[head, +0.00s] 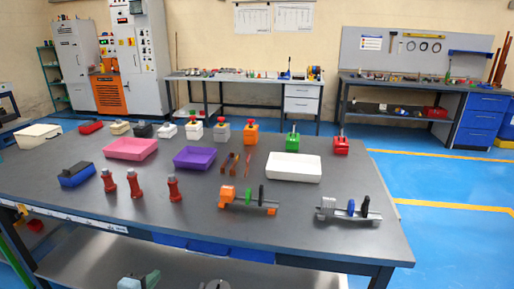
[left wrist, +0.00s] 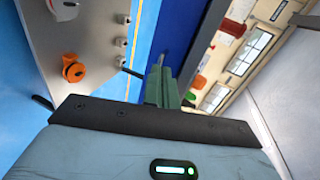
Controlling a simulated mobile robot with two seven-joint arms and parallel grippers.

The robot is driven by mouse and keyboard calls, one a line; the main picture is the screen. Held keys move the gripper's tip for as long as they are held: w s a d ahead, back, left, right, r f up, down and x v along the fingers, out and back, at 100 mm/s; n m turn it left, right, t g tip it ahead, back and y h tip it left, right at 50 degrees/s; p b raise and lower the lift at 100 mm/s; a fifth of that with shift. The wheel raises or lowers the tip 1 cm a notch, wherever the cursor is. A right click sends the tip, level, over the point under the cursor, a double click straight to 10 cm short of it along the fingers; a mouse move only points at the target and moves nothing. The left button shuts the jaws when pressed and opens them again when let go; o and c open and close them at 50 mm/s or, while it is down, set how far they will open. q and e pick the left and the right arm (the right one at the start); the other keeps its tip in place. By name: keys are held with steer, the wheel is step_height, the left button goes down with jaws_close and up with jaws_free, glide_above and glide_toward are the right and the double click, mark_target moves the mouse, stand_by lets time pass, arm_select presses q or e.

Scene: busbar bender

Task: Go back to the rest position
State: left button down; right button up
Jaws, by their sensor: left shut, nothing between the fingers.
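My left gripper (head: 140,282) shows at the bottom edge of the head view, in front of the dark workbench (head: 300,228) and below its top. In the left wrist view its green fingers (left wrist: 163,86) are together with nothing between them. It is apart from everything on the bench.
The bench carries a pink tray (head: 131,149), a purple tray (head: 195,157), a white tray (head: 293,167), several red bottle-like pieces (head: 173,188), an orange device (head: 247,198) and a grey device (head: 348,209). Blue floor is free at the right (head: 450,185).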

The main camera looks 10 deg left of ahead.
arm_select(q)
steer(key=s+d+f+n+g+p, duration=0.1)
steer(key=s+d+f+n, duration=0.2)
steer(key=s, duration=0.3)
steer(key=s+d+f+n+g+h+p, duration=0.1)
steer(key=s+d+f+n, duration=0.15)
steer(key=s, duration=0.35)
steer(key=s+d+f+n+g+p, duration=0.1)
steer(key=s+d+f+n, duration=0.15)
steer(key=s, duration=0.35)
steer(key=s+d+f+n+g+p, duration=0.1)
steer(key=s+n, duration=0.3)
steer(key=s, duration=0.5)
steer(key=s+d+f+n+g, duration=0.1)
steer(key=s+d+n, duration=0.3)
steer(key=s, duration=0.5)
steer(key=shift+s+p, duration=0.25)
steer(key=shift+p, duration=0.15)
arm_select(e)
steer(key=w+r+t, duration=0.1)
steer(key=w+r, duration=0.3)
steer(key=r, duration=0.2)
steer(key=shift+w+d+r, duration=0.15)
steer(key=shift+d+r, duration=0.1)
steer(key=shift+d, duration=0.05)
